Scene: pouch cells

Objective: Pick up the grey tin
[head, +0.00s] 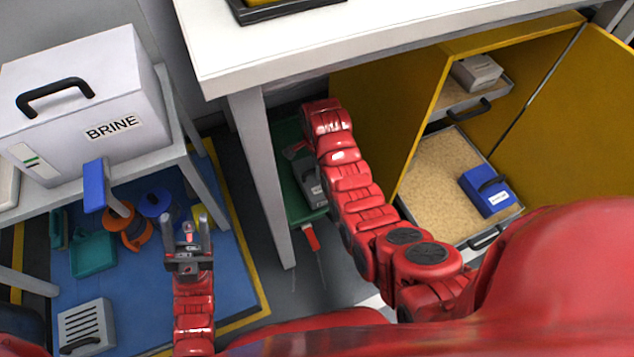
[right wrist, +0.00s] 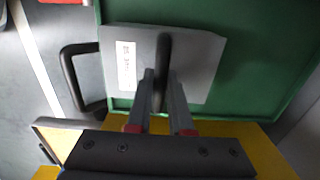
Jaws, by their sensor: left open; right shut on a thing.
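In the right wrist view, the grey tin (right wrist: 205,62) is a flat grey box with a white label and a black bar handle on top. My right gripper (right wrist: 161,85) is shut on that handle. The tin is over a green tray (right wrist: 285,60); I cannot tell whether it touches it. In the head view, part of the tin (head: 309,180) shows under the white table beside my right arm, which hides the rest and the fingertips. My left gripper (head: 188,225) is open and empty, above the blue mat at the left.
The white table (head: 390,45) overhangs my right arm, with its leg (head: 268,170) to the left. A yellow cabinet (head: 390,125) stands right, its drawer holding granules and a blue box (head: 487,190). A white BRINE box (head: 90,105) is on the left bench. A blue mat (head: 225,265) holds several items.

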